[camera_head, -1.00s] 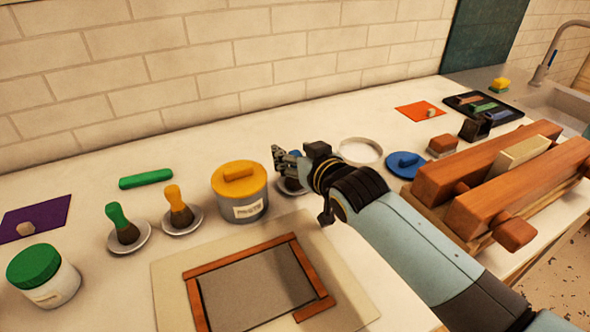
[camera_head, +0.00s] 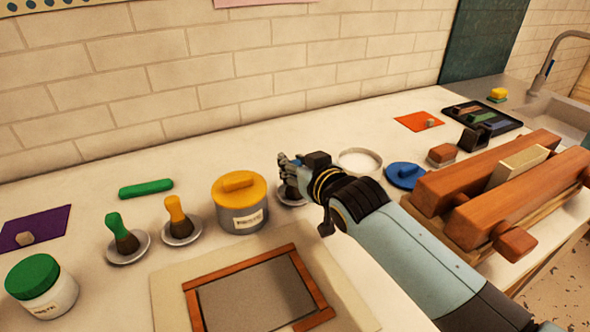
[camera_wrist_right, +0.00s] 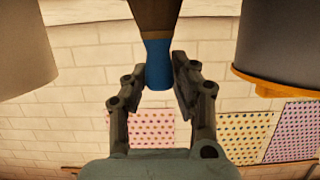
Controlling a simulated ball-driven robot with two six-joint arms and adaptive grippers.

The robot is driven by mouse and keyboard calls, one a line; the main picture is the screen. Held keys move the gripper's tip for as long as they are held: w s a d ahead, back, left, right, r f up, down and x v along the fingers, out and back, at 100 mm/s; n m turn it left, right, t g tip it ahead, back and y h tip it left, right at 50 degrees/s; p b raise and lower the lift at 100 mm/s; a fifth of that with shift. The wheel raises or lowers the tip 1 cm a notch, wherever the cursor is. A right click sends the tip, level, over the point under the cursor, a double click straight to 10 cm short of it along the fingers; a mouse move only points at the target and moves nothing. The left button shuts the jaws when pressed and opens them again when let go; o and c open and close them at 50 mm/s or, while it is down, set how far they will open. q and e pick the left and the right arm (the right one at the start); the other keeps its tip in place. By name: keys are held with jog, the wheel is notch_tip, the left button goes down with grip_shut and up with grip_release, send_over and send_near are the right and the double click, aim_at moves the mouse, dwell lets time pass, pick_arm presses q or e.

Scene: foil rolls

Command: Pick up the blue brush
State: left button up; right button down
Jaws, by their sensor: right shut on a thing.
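The blue brush shows in the right wrist view as a blue handle (camera_wrist_right: 158,62) with a dark brown head (camera_wrist_right: 155,14) above it in the picture. My right gripper (camera_wrist_right: 160,85) has its two fingers on either side of the blue handle and is shut on it. In the head view my right gripper (camera_head: 288,168) is over a small saucer (camera_head: 291,200), and its fingers hide most of the brush. The dark head of the brush shows just at the saucer; I cannot tell whether it touches it. My left gripper is not in view.
A yellow-lidded tin (camera_head: 240,215) stands close left of the gripper. A green brush (camera_head: 120,235) and a yellow brush (camera_head: 178,218) stand on saucers farther left. A white ring (camera_head: 360,161) and a blue lid (camera_head: 405,174) lie to the right. A wooden frame (camera_head: 185,285) lies in front.

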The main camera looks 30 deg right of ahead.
jog(key=shift+r, duration=0.4)
jog(key=r, duration=0.3)
jog(key=shift+s+d+r, duration=0.25)
jog(key=shift+d, duration=0.15)
jog(key=s+d+r, duration=0.6)
jog(key=d, duration=0.3)
jog(key=shift+r, duration=0.25)
dwell(0.6)
